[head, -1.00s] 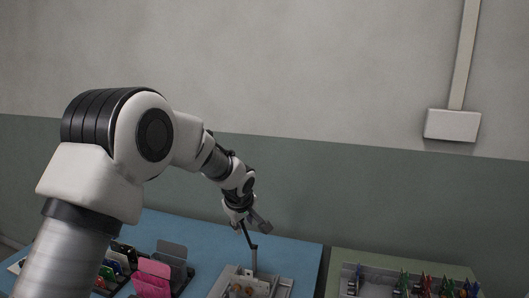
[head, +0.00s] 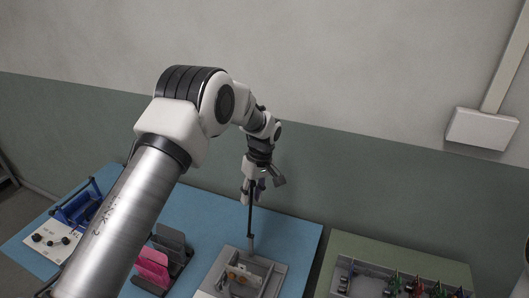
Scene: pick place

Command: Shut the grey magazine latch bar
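The grey magazine (head: 277,284) is a shallow open tray at the front of the blue table, with small tan pieces inside. A short grey upright piece, apparently the latch bar (head: 251,244), stands at its back part. My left gripper (head: 253,194) points down above it. A thin dark rod (head: 250,217) runs from between the gripper's fingers down to the top of the grey piece. I cannot tell whether the rod is held or is part of the bar. The fingers are too small to read as open or shut. My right gripper is out of view.
Pink and grey plates stand in a dark rack (head: 178,262) left of the magazine. A blue-handled unit with a white panel (head: 52,240) is at the far left. A tray of coloured pieces (head: 342,282) sits on the green table at right. The blue table behind the magazine is clear.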

